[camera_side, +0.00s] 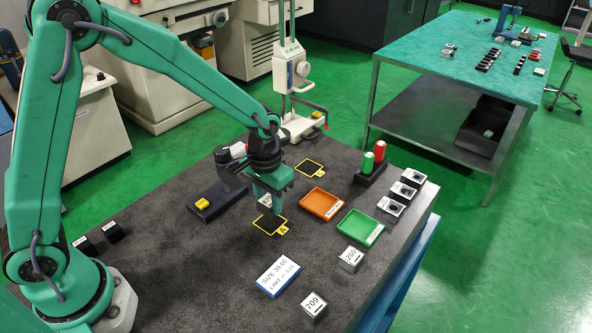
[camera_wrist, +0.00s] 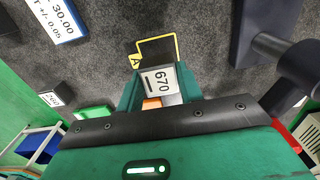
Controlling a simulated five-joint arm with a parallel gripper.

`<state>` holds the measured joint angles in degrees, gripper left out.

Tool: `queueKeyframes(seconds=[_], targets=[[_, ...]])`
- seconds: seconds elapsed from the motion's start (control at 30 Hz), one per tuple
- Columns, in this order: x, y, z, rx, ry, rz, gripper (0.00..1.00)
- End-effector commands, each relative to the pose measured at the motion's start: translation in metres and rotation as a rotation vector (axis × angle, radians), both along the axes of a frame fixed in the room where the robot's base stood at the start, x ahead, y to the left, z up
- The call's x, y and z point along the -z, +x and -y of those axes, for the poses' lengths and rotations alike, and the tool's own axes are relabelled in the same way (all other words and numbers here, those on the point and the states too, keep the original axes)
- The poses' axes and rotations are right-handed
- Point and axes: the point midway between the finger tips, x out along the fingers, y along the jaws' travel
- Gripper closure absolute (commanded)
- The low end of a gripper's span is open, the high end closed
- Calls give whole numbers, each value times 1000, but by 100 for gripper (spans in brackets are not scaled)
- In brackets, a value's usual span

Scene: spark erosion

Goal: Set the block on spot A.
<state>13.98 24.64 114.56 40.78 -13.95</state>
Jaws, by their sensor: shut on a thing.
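My gripper (camera_side: 274,207) is shut on a pale metal block (camera_wrist: 159,80) labelled 670, which also shows between the fingers in the side view (camera_side: 265,199). Spot A (camera_side: 269,224) is a black square with a yellow outline and an A tag on the dark bench. In the side view the block is at the spot's back edge, partly behind a finger. In the wrist view spot A (camera_wrist: 157,50) shows just beyond the block, which covers its near part. I cannot tell whether the block touches the bench.
An orange tray (camera_side: 322,203) and a green tray (camera_side: 360,227) lie to the right. A dark box with a yellow button (camera_side: 203,203) is left. Another outlined spot (camera_side: 311,168) lies behind.

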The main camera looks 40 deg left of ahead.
Motion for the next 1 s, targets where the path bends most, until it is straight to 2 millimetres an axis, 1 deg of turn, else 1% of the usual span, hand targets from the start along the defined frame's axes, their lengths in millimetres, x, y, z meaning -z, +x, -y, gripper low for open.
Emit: queueKeyframes(seconds=[0.17, 0.3, 0.43, 0.93, 0.97, 1.0], targets=[[10, 0, 0, 0, 0, -1, 98], [26, 0, 0, 0, 0, -1, 98], [37, 0, 1, 0, 0, 0, 98], [43, 0, 1, 0, 0, 1, 98], [43, 0, 0, 0, 0, -1, 60], [43, 0, 0, 0, 0, 0, 52]])
